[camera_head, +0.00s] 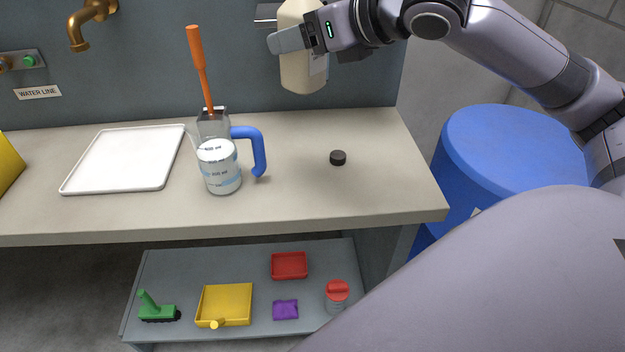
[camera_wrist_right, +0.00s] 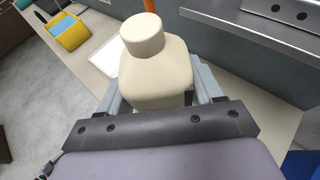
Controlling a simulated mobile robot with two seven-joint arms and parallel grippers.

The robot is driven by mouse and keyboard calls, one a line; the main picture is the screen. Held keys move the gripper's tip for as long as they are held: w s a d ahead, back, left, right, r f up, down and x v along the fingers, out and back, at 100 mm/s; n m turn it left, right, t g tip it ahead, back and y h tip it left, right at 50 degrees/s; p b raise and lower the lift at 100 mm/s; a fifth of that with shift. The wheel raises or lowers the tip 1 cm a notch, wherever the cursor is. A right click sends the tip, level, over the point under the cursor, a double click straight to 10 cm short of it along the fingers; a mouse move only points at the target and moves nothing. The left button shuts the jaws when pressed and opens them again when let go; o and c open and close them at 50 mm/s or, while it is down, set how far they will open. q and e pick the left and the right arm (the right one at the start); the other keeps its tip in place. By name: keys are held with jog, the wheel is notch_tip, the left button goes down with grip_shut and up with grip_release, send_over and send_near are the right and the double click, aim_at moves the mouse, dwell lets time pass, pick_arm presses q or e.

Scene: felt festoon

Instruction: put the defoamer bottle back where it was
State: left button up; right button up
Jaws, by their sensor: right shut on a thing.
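The cream bottle (camera_head: 302,72), with a pale label partly showing, is held in the air above the right part of the counter, in front of the grey back panel. My right gripper (camera_head: 281,29) is shut around it. In the right wrist view the bottle (camera_wrist_right: 155,75) sits between the two fingers, its rounded cream top towards the upper edge. The bottle's top is cut off in the head view. My left gripper is not in view.
The counter (camera_head: 390,190) holds a white tray (camera_head: 125,158), a measuring jug (camera_head: 219,168) with an orange-handled tool (camera_head: 199,65), and a small black disc (camera_head: 338,158). A blue drum (camera_head: 510,150) stands right. A metal ledge (camera_wrist_right: 270,30) shows in the wrist view. A lower shelf (camera_head: 250,262) holds several small items.

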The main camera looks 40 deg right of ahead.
jog(key=shift+f, duration=0.1)
pick_arm(q)
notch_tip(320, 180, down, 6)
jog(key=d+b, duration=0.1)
jog(key=b, duration=0.7)
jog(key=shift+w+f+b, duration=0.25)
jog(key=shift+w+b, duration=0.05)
jog(key=shift+b, duration=0.05)
pick_arm(e)
jog(key=shift+f, duration=9.85)
jog(key=shift+f, duration=0.15)
jog(key=o, duration=1.2)
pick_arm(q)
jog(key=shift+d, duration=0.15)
pick_arm(e)
jog(key=shift+o, duration=0.2)
